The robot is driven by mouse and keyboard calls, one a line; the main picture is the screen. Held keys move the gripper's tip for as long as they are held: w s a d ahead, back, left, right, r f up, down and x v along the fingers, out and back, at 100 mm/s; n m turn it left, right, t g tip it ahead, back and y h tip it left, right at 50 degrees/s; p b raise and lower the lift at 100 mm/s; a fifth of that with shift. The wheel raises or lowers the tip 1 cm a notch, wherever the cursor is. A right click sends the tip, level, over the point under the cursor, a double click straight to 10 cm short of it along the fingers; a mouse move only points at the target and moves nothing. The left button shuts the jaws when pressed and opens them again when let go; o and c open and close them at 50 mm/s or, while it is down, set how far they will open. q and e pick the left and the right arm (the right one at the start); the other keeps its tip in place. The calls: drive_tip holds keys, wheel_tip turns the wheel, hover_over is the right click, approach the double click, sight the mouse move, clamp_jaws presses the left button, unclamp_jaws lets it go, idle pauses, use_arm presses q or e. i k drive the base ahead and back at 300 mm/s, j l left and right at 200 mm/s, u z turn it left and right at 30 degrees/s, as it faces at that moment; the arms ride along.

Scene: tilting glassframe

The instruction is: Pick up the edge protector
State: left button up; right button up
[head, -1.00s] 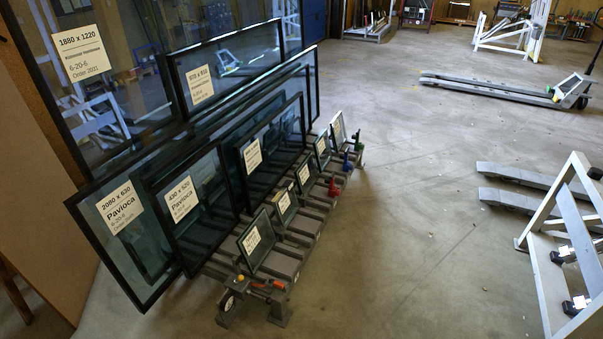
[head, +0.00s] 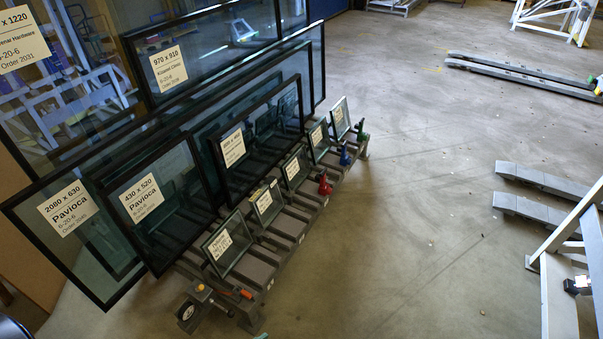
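I cannot make out for certain which thing is the edge protector. A grey slotted rack (head: 262,258) holds framed glass panes. Small items sit at its near end: an orange-red tool (head: 238,293), a yellow-topped piece (head: 199,288) and a round black-and-white piece (head: 186,312). Along its right side stand a red item (head: 325,185), a blue item (head: 345,155) and a green item (head: 361,130). Neither of my grippers is in view. A dark rounded shape at the bottom left corner may be part of my arm.
Small labelled panes, such as the nearest one (head: 228,243), lean in front of larger panes such as the Pavioca pane (head: 75,225). Grey beams (head: 540,195) and a white metal frame (head: 560,280) stand at the right. The floor between is clear.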

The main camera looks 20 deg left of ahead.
sight(271, 181)
drive_tip(key=i+l+z, duration=0.1)
drive_tip(key=i, duration=0.55)
drive_tip(key=i+l+z, duration=0.1)
drive_tip(key=i, duration=0.6)
drive_tip(key=i+u, duration=0.35)
drive_tip(key=i+l+u, duration=0.15)
drive_tip(key=u, duration=0.25)
drive_tip(key=i+l+u, duration=0.2)
drive_tip(key=i+u, duration=0.15)
drive_tip(key=i+l+u, duration=0.1)
drive_tip(key=u, duration=0.35)
drive_tip(key=i+l+u, duration=0.1)
drive_tip(key=u, duration=0.35)
drive_tip(key=i+l+u, duration=0.2)
drive_tip(key=u, duration=0.2)
